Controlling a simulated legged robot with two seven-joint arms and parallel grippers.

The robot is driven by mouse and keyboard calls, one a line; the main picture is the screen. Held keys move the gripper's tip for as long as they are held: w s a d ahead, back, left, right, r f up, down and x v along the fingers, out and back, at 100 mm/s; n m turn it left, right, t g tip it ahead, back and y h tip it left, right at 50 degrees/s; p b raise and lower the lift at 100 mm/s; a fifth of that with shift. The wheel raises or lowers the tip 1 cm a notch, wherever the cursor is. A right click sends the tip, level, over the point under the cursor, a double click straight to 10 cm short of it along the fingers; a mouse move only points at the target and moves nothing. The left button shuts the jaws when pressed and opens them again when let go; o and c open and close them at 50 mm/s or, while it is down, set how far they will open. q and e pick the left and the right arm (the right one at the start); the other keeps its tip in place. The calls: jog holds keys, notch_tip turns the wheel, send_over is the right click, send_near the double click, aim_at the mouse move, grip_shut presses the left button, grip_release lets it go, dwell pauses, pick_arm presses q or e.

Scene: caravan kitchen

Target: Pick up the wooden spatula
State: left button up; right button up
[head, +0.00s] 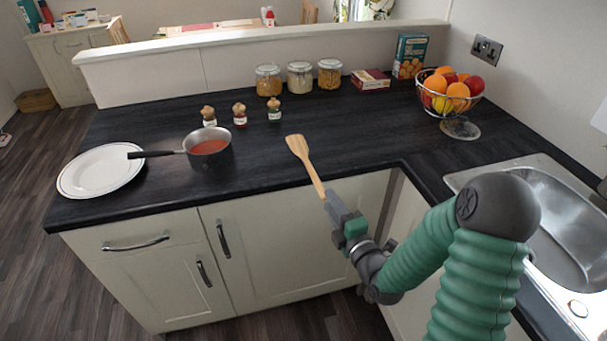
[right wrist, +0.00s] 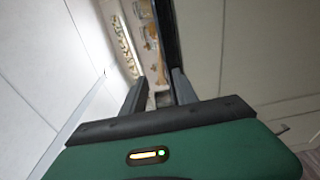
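The wooden spatula (head: 300,150) lies at the front edge of the dark counter in the head view, with its broad head towards the back. Its handle points towards me and reaches past the front edge. My right gripper (head: 338,205) is at the handle's near end, just in front of the counter. In the right wrist view, the fingers of my right gripper (right wrist: 160,82) are apart, and the small, blurred spatula (right wrist: 157,70) shows beyond and between the tips. I see no grip on the handle. My left gripper is not in view.
A saucepan (head: 210,147) with red contents and a white plate (head: 100,170) stand left on the counter. Small spice jars (head: 240,114), larger jars (head: 300,78), boxes (head: 410,56) and a fruit bowl (head: 449,92) stand behind. The sink (head: 560,215) is at right.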

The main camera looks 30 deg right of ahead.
aim_at(320, 183)
jog(key=w, duration=0.2)
jog(key=w+d+p, duration=0.1)
jog(key=w, duration=0.5)
jog(key=shift+w+d+f, duration=0.25)
jog(key=shift+d, duration=0.15)
jog(key=shift+a+r, duration=0.1)
jog(key=shift+a, duration=0.25)
jog(key=shift+c, duration=0.9)
jog(key=c, duration=0.5)
grip_shut()
jog(key=shift+s, duration=0.1)
